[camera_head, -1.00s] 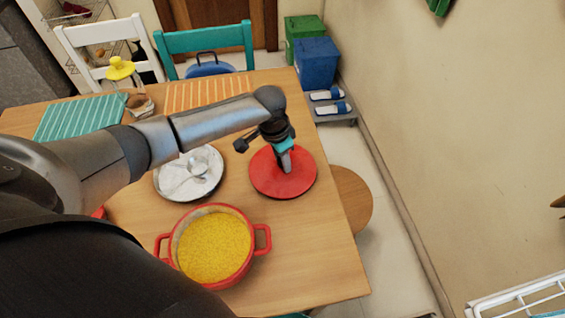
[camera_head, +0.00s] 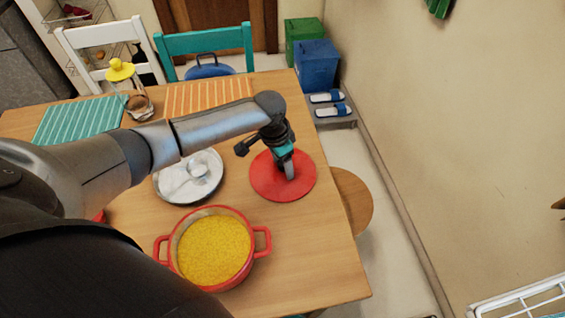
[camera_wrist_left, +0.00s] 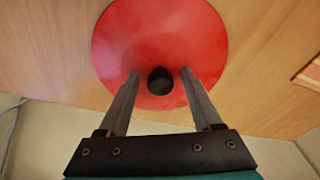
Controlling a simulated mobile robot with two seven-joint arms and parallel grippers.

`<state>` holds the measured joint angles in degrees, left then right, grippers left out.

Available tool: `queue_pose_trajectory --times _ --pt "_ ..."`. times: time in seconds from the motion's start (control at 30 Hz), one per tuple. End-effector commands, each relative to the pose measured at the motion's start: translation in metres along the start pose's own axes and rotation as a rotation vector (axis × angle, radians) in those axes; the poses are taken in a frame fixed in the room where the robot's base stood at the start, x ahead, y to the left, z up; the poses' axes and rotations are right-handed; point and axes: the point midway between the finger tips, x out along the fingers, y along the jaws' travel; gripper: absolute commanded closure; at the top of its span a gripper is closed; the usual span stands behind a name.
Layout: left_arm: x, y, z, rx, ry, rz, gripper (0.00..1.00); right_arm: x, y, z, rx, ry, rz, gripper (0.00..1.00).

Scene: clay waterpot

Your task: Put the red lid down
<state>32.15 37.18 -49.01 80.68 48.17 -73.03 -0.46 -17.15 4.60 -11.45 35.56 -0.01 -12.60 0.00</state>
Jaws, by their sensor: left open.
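The red lid (camera_head: 268,183) is a flat round disc on the wooden table, near its right edge. My left gripper (camera_head: 288,172) is over the lid, pointing down. In the left wrist view my left gripper (camera_wrist_left: 158,76) is open, with one finger on each side of the knob and a gap to it on both sides. The red pot (camera_head: 216,250) stands nearer on the table, uncovered, full of yellow food. My right gripper is not in view.
A metal plate (camera_head: 207,190) with a ladle-like utensil lies left of the lid. A glass jar with a yellow top (camera_head: 122,80) and striped placemats (camera_head: 80,119) are farther back. Bare table (camera_head: 310,250) lies between the pot and the right edge.

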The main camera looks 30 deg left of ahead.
Motion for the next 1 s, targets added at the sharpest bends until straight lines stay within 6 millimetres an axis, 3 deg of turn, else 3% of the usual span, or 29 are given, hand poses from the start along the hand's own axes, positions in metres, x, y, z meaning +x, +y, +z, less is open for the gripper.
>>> queue_pose_trajectory --times 0.6,1.0 --pt "-0.11 -0.001 -0.001 -0.001 0.002 -0.001 0.34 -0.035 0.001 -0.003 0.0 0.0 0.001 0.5" --pt "-0.122 0.0 -0.001 -0.001 0.001 0.0 0.34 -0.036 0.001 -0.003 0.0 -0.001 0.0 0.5"
